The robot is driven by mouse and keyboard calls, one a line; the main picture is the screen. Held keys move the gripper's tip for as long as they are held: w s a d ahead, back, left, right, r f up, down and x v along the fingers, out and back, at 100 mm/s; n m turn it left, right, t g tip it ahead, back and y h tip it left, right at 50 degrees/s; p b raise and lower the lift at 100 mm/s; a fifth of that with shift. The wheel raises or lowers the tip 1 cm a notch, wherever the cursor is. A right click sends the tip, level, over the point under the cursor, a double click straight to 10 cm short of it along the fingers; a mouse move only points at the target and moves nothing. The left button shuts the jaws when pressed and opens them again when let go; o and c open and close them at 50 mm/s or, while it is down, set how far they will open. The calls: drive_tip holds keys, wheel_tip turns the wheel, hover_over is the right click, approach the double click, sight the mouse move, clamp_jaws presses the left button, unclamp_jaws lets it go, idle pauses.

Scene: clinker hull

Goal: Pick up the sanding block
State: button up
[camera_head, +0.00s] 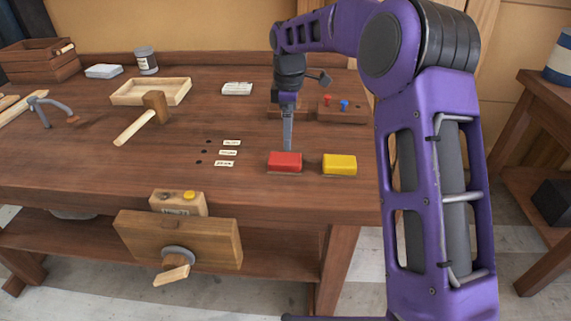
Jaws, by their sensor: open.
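Two small blocks that look like sanding blocks lie side by side near the front edge of the workbench: a red block (285,162) and a yellow block (339,165) to its right, with a gap between them. No label on either shows which one the task means. My gripper (288,146) points down just behind and over the red block, with its tips near that block's top back edge. It is seen edge-on, open, and holds nothing. Whether it touches the red block cannot be told.
A mallet (144,117) lies near an open wooden tray (178,91). Behind my gripper, a wooden holder (351,112) bears red and blue pieces. Small labels (228,153) lie left of the blocks. A front vise (178,237) juts from the bench edge.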

hover_over(285, 158)
drive_tip(key=f, duration=0.4)
drive_tip(key=shift+d+f, duration=0.2)
drive_tip(key=shift+d, duration=0.2)
drive_tip(key=shift+a+f+b, duration=0.2)
drive_tip(key=shift+f, duration=1.1)
drive_tip(key=shift+a+f+b, duration=0.15)
drive_tip(key=shift+a+f, duration=0.05)
drive_tip(key=shift+f, duration=1.1)
drive_tip(key=c, duration=1.4)
